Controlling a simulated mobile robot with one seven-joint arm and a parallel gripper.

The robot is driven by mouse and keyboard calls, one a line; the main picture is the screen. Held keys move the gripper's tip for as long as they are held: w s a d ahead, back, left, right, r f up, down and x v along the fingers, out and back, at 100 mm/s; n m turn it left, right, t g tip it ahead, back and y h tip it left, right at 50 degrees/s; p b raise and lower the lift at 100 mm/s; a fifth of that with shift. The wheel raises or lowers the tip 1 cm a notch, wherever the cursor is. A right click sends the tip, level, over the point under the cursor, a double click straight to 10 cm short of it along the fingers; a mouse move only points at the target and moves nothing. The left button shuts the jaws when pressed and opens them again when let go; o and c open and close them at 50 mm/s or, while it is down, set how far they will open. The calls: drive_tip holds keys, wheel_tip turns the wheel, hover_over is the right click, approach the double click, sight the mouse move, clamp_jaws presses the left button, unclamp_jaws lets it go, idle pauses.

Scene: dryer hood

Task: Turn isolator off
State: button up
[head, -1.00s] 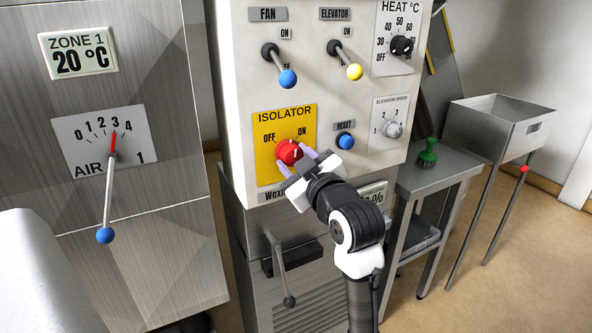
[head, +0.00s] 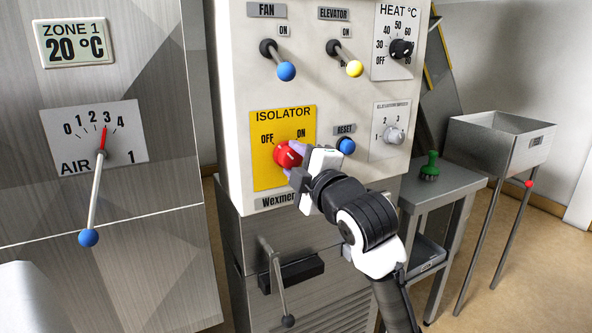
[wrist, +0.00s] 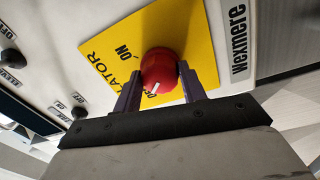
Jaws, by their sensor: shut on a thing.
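The red isolator knob (head: 287,154) sits on a yellow plate (head: 262,178) marked ISOLATOR, OFF and ON, low on the white control panel. My gripper (head: 294,159) is shut on the knob, with its purple fingers on either side of it. In the wrist view, the knob (wrist: 158,66) lies between the two fingertips (wrist: 160,80). Its white mark points towards the partly hidden OFF label. My gripper hides part of the knob and the plate's lower right side in the head view.
The fan lever (head: 286,70), elevator lever (head: 354,68), blue reset button (head: 346,146) and heat dial (head: 400,48) are on the same panel. A dark-handled lever (head: 289,320) hangs below. A green-handled object (head: 429,165) stands on a metal side table (head: 452,181).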

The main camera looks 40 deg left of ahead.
drive_tip(key=shift+n, duration=0.6)
drive_tip(key=o, duration=1)
drive_tip(key=b+v, duration=0.1)
drive_tip(key=v, duration=1.3)
drive_tip(key=shift+b, duration=0.35)
